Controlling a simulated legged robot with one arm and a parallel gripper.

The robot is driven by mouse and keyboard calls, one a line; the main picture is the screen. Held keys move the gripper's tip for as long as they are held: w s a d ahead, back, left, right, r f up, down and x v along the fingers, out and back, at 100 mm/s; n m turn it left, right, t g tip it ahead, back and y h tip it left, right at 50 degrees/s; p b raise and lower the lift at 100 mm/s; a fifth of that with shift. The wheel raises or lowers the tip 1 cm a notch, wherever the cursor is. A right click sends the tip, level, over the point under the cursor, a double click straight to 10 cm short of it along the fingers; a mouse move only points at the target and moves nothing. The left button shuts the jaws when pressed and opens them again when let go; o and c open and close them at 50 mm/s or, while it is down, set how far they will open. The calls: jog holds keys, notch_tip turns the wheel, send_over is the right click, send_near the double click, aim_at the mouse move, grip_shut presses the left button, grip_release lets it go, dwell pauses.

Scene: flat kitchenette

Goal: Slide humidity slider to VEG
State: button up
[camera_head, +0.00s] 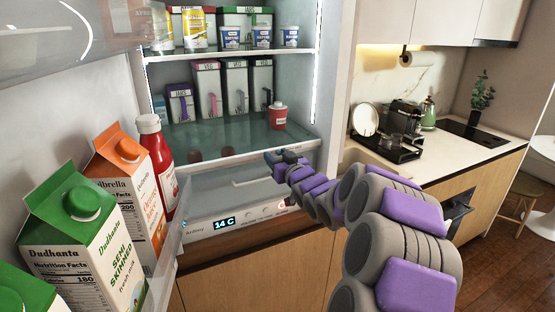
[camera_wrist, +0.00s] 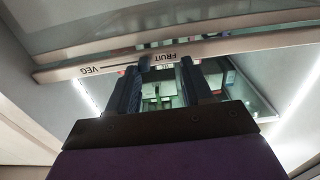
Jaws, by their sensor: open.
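The humidity strip (camera_wrist: 220,48) runs along the drawer front edge in the wrist view and appears upside down. It has the word VEG (camera_wrist: 89,71) at left and FRUIT (camera_wrist: 166,57) nearer the middle. A small dark piece (camera_wrist: 145,65), which looks like the slider, sits beside FRUIT. My gripper (camera_wrist: 160,68) is open, its two dark fingers reaching up to the strip on either side of this piece and FRUIT. I cannot tell whether a finger touches it. In the head view my gripper (camera_head: 280,160) is at the fridge's lower shelf edge and hides the slider.
The open fridge door at left holds cartons (camera_head: 82,235) and a ketchup bottle (camera_head: 157,165). A panel (camera_head: 225,223) reading 14 C is below. A counter (camera_head: 430,165) is at right.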

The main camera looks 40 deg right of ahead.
jog(key=d, duration=0.2)
jog(key=d+f, duration=0.1)
jog(key=shift+w, duration=0.3)
jog(key=shift+c, duration=0.2)
jog(key=shift+s+d, duration=0.1)
jog(key=shift+d, duration=0.25)
jog(key=shift+c, duration=0.7)
jog(key=shift+a+r, duration=0.25)
jog(key=shift+a, duration=0.95)
grip_shut()
jog(key=shift+s+d+f, duration=0.1)
jog(key=shift+d, duration=0.35)
jog(key=shift+a, duration=0.2)
jog(key=shift+f, duration=0.1)
